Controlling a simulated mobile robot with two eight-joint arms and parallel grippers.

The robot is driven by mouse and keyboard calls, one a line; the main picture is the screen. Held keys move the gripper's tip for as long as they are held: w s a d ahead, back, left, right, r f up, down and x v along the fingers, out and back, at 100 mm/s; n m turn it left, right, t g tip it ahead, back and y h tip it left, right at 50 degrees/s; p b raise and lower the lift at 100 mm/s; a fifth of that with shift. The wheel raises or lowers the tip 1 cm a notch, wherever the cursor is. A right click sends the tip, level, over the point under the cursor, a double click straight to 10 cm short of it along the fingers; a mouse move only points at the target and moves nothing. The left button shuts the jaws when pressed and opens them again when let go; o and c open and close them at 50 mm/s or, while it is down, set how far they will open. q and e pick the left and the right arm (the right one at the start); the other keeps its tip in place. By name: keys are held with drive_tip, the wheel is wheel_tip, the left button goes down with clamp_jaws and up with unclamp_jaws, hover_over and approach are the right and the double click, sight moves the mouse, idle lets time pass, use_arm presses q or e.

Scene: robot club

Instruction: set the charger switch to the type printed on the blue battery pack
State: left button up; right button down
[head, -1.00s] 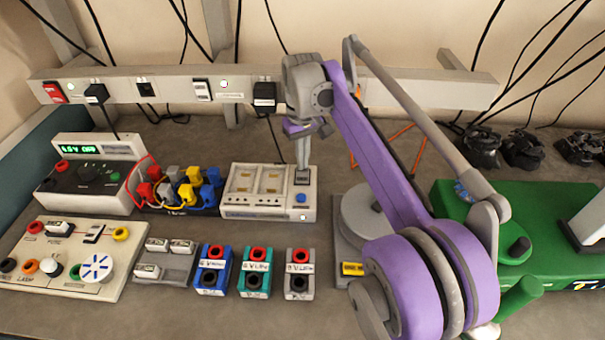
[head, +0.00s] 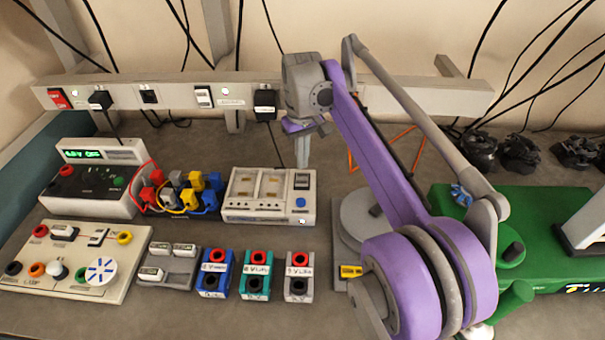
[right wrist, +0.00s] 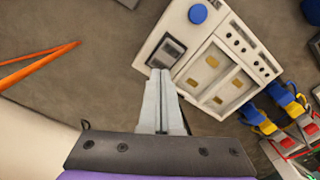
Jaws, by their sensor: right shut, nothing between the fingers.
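The white charger (head: 240,215) stands mid-bench in the head view, with its switch (head: 302,181) at the far right of its top face. The charger (right wrist: 222,30) and switch (right wrist: 166,52) also show in the right wrist view. The blue battery pack (head: 215,272) is in front of the charger; its label is too small to read. My right gripper (head: 303,163) is shut and empty at the charger's far edge, behind the switch. In the right wrist view its fingertips (right wrist: 161,73) are close to the switch; contact is unclear. My left gripper is out of view.
A teal pack (head: 256,273) and a grey pack (head: 298,274) stand right of the blue one. A lead rack (head: 178,208) sits left of the charger. A power rail (head: 400,92) runs behind. A green machine (head: 560,205) is at right.

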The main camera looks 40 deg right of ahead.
sight(302, 175)
wheel_tip(302, 175, up, 4)
drive_tip(key=p, duration=0.3)
drive_tip(key=shift+r, duration=0.15)
idle(0.5)
